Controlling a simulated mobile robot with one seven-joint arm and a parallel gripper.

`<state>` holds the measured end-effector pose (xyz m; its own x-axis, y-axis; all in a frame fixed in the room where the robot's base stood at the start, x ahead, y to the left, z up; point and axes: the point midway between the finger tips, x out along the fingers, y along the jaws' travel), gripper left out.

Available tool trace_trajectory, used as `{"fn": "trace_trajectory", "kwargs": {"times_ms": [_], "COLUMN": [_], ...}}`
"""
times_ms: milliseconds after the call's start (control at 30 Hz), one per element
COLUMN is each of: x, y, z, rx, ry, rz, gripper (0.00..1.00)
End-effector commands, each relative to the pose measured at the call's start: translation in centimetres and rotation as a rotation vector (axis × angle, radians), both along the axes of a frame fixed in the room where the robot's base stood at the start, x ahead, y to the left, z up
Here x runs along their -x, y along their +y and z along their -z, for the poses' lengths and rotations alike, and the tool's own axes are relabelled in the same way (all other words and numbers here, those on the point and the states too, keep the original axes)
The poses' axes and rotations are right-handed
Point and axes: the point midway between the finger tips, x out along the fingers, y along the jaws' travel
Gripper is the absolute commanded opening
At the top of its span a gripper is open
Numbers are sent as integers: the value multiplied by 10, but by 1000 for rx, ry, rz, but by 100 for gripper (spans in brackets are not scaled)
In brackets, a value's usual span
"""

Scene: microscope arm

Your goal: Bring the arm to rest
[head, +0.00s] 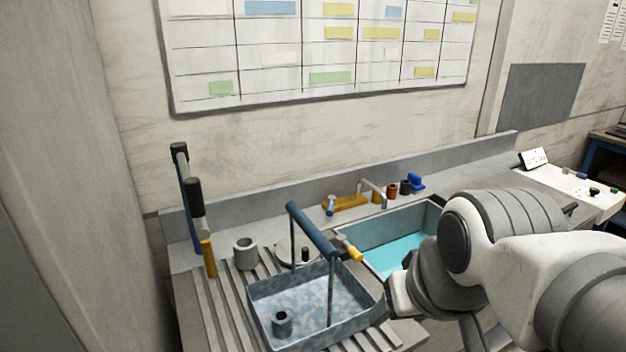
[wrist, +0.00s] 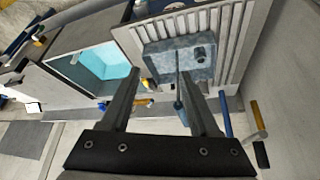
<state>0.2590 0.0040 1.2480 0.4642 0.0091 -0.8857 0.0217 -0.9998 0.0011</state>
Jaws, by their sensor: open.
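My white and grey arm (head: 500,240) reaches in from the right in the head view, bent over the front of the counter near the sink. My gripper (wrist: 161,85) shows in the wrist view, its two dark fingers spread apart. No held object shows between them; part of the basket's upright handle shows in the gap, and its distance is hard to judge. In the head view the fingers are hidden behind or blend into the wrist. The blue-grey basket (head: 262,320) stands on the ribbed drainboard left of the wrist, and also shows in the wrist view (wrist: 163,62).
The sink (head: 400,256) holds turquoise water. A grey cup (head: 245,253) and upright blue- and yellow-handled tools (head: 206,245) stand at the left. Small bottles (head: 392,190) line the back ledge beside the tap (head: 374,190). A wall stands close at left.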

Motion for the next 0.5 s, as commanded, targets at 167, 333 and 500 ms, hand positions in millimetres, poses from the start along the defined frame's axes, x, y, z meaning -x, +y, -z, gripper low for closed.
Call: {"fn": "trace_trajectory", "kwargs": {"times_ms": [167,333,500], "x": [12,13,13], "y": [-4,-4,-4], "z": [9,10,10], "rx": [-1,-1,-2], "ry": [-9,-9,-9], "rz": [21,23,22], "gripper": [62,62,62]}}
